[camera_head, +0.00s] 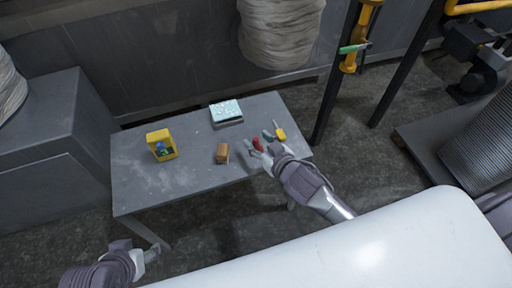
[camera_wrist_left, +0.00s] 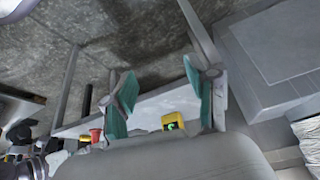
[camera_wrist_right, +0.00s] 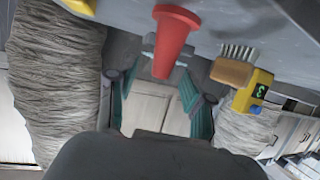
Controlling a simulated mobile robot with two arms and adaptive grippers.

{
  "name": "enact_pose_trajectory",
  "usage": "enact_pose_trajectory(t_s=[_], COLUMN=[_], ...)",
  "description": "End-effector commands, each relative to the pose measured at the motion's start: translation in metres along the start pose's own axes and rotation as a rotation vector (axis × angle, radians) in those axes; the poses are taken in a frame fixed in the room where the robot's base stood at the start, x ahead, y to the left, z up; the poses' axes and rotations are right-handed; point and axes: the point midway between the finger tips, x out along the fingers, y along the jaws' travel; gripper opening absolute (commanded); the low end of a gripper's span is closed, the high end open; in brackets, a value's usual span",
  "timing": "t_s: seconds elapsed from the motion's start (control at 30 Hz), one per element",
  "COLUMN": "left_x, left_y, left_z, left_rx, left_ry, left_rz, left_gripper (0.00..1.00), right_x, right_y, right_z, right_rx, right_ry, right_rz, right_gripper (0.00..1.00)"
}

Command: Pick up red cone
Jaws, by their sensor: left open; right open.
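The red cone (camera_head: 257,144) is on the grey table (camera_head: 187,183), near its right front part. In the right wrist view the cone (camera_wrist_right: 172,35) is at the top middle, its narrow end toward the space between the fingers. My right gripper (camera_head: 262,151) is open and right at the cone; I cannot tell if they touch. Its spread fingers also show in the right wrist view (camera_wrist_right: 160,88). My left gripper (camera_head: 152,251) is open and empty, low in front of the table. In the left wrist view the cone (camera_wrist_left: 96,135) is small, left of the open fingers (camera_wrist_left: 158,82).
A brown brush (camera_head: 222,153) lies left of the cone. A yellow box (camera_head: 161,145) stands further left, and a pale teal-topped box (camera_head: 226,112) is at the back. A yellow-handled tool (camera_head: 281,133) is right of the cone. The front left of the table is clear.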

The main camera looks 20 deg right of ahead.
Motion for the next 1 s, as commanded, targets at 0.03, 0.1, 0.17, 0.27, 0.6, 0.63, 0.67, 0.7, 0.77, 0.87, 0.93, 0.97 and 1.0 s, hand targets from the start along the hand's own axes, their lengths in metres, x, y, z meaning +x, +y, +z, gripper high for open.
enact_pose_trajectory(t_s=[0.03, 0.1, 0.17, 0.27, 0.6, 0.63, 0.67, 0.7, 0.77, 0.87, 0.93, 0.97, 1.0], left_x=[0.003, 0.004, 0.004, 0.004, 0.004, 0.004, 0.004, 0.004, 0.004, 0.004, 0.004, 0.004, 0.004], left_y=[0.001, 0.002, 0.003, 0.003, 0.003, 0.003, 0.003, 0.003, 0.003, 0.003, 0.003, 0.003, 0.003], left_z=[-0.007, -0.016, -0.021, -0.025, -0.025, -0.025, -0.025, -0.025, -0.025, -0.025, -0.025, -0.025, -0.025], left_rx=[0.001, 0.003, 0.003, 0.004, 0.004, 0.004, 0.004, 0.004, 0.004, 0.004, 0.004, 0.004, 0.004], left_ry=[0.036, 0.08, 0.105, 0.123, 0.123, 0.123, 0.123, 0.123, 0.123, 0.123, 0.122, 0.122, 0.122], left_rz=[0.002, 0.005, 0.006, 0.007, 0.007, 0.007, 0.007, 0.007, 0.007, 0.007, 0.007, 0.007, 0.007], left_gripper=[0.58, 0.58, 0.58, 0.58, 0.58, 0.58, 0.58, 0.58, 0.58, 0.58, 0.58, 0.58, 0.58], right_x=[0.007, 0.012, 0.015, 0.017, 0.017, 0.017, 0.017, 0.017, 0.017, 0.017, 0.017, 0.017, 0.017], right_y=[0.0, 0.0, 0.0, -0.001, 0.0, 0.0, 0.0, 0.0, 0.0, 0.0, 0.0, 0.0, 0.0], right_z=[0.001, 0.001, 0.001, 0.001, 0.0, 0.0, 0.0, 0.0, 0.0, 0.0, 0.0, 0.0, 0.0], right_rx=[0.0, 0.0, 0.0, 0.0, 0.001, 0.001, 0.001, 0.001, 0.001, 0.001, 0.001, 0.001, 0.001], right_ry=[0.002, 0.0, 0.0, -0.001, -0.001, -0.001, -0.001, -0.001, -0.001, 0.0, 0.0, 0.0, 0.0], right_rz=[0.0, 0.0, 0.0, 0.0, 0.0, 0.0, 0.0, 0.0, 0.0, 0.0, 0.0, 0.0, 0.0], right_gripper=[0.51, 0.51, 0.51, 0.51, 0.26, 0.21, 0.16, 0.1, 0.0, 0.0, 0.0, 0.0, 0.0])
